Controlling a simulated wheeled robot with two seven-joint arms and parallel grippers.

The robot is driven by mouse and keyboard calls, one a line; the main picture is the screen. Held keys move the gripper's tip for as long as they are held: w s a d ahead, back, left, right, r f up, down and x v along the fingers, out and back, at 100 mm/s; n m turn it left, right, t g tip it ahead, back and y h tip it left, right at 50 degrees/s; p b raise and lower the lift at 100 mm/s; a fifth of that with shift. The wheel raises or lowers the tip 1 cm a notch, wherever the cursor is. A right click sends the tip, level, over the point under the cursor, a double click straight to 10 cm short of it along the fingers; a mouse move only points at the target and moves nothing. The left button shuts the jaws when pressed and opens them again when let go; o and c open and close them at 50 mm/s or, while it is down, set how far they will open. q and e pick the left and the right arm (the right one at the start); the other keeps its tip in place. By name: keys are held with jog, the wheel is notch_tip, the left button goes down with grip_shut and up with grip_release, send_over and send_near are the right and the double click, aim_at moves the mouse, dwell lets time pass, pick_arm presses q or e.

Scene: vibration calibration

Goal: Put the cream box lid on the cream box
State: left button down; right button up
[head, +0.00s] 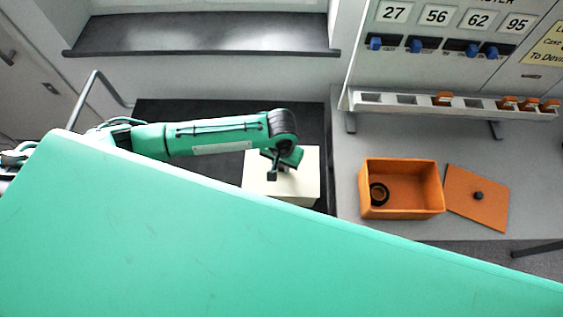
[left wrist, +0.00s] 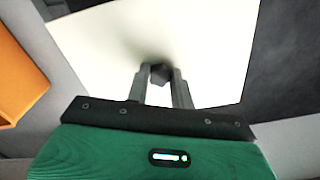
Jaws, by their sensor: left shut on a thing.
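The cream box lid (head: 308,178) is a flat cream square over a dark surface left of the bench. It fills much of the left wrist view (left wrist: 215,45), with a dark knob (left wrist: 160,74) in its middle. My left gripper (head: 272,172) is above it, and its two fingers (left wrist: 160,78) are shut on the knob. A cream side face (head: 290,201) shows below the top in the head view; it may be the cream box. I cannot tell whether the lid touches a box underneath. My right gripper is not in view.
An orange box (head: 405,212) holding a dark ring (head: 379,194) stands on the grey bench (head: 345,225). An orange lid (head: 478,208) with a dark knob lies beside it. A panel with blue and orange switches and number labels (head: 436,16) is behind. A large green surface hides the foreground.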

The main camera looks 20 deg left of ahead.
pick_arm(q)
jog(key=shift+f, duration=0.45)
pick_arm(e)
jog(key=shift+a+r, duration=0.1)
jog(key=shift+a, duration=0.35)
pick_arm(q)
jog(key=c, duration=1.2)
grip_release()
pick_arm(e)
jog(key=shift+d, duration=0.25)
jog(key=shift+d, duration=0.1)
pick_arm(q)
jog(key=shift+r, duration=0.4)
notch_tip(320, 180, up, 12)
jog(key=b, duration=0.3)
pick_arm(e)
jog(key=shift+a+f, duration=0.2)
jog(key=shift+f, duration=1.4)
